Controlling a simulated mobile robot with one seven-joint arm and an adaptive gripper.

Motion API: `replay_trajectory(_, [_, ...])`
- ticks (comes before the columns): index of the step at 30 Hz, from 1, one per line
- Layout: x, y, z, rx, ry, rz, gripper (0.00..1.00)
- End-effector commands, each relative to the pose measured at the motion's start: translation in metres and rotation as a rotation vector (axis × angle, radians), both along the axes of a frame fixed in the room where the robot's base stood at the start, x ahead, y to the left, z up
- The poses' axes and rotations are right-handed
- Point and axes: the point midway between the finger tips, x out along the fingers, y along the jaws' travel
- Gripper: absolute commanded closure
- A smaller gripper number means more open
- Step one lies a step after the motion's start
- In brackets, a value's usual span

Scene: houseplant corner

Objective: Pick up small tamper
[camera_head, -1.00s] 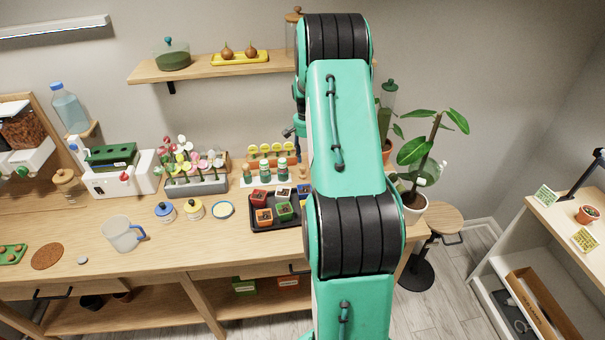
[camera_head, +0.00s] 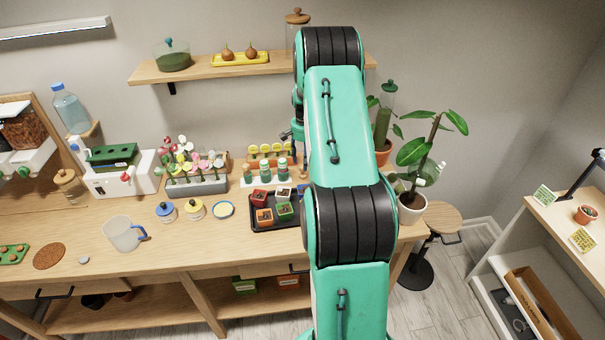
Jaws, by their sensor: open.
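My arm reaches away from me over the workbench, and its wrist hangs down at the far end. My gripper (camera_head: 302,160) shows only as a small dark part below the wrist, behind the arm's left edge. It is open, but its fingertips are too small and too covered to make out. A small wooden piece (camera_head: 303,174), possibly the small tamper, stands just below it, right of the green-capped bottles. It is mostly hidden, and I cannot tell whether the gripper touches it or is around it.
A black tray (camera_head: 262,225) with several coloured pots lies in front. A potted plant (camera_head: 411,205) is at the right. A clear jug (camera_head: 122,235) stands farther left; the bench front there is mostly clear.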

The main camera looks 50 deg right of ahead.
Motion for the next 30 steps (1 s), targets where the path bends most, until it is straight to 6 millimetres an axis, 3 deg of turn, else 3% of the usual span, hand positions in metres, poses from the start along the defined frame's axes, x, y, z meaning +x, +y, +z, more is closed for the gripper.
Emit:
replay_trajectory(13, [0.0, 0.0, -0.006, 0.001, 0.0, 0.0, 0.54])
replay_trajectory(24, [0.001, 0.001, -0.045, 0.001, 0.001, 0.0, 0.54])
replay_trajectory(30, [0.002, 0.001, -0.054, 0.0, 0.0, 0.0, 0.54])
